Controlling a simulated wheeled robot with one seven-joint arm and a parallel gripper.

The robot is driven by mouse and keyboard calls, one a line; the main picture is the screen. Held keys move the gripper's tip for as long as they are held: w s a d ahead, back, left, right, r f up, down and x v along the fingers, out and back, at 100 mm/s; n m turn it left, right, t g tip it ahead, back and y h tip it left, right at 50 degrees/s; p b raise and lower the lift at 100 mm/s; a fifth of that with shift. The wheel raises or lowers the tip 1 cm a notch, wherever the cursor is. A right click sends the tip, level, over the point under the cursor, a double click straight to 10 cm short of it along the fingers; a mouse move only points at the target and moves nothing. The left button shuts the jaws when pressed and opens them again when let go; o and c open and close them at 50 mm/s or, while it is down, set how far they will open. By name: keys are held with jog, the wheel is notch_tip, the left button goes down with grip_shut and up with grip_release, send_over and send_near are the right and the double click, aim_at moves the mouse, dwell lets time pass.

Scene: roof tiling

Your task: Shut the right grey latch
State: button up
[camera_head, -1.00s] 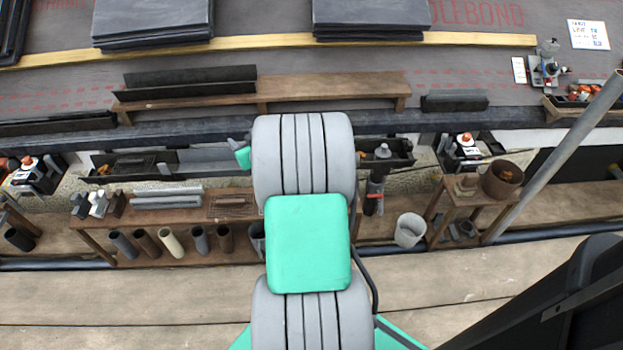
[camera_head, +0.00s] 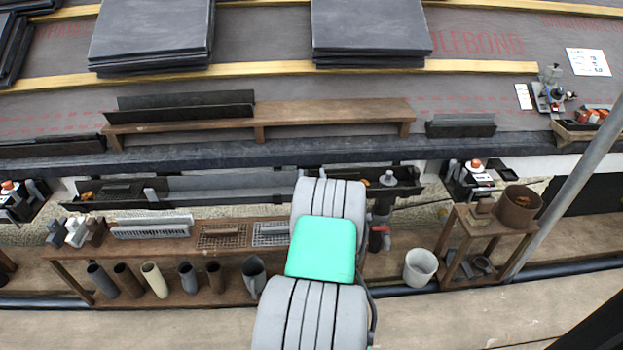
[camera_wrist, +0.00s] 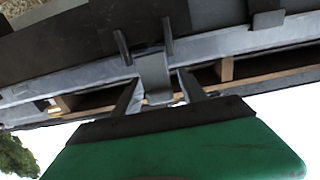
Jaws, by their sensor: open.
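In the wrist view my gripper (camera_wrist: 158,88) is open, its two dark fingers pointing up the picture at the grey gutter. A grey strap-like piece (camera_wrist: 153,72), which looks like a latch, shows between the fingers at the gutter's edge. I cannot tell whether the fingers touch it, or whether it is the right latch. Another small grey piece (camera_wrist: 267,18) sits further right along the gutter. In the head view the grey gutter (camera_head: 235,185) runs below the roof edge. My arm hides my gripper and part of the gutter there.
A wooden bench (camera_head: 75,255) with pipe pieces stands below on the left. A white bucket (camera_head: 420,266) and a small wooden stand (camera_head: 478,232) are at the right. A grey slanting pole (camera_head: 575,190) crosses the right side. Slate stacks (camera_head: 150,30) lie on the roof.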

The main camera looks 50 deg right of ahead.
grip_shut()
dwell(0.5)
jog(key=shift+a, duration=0.1)
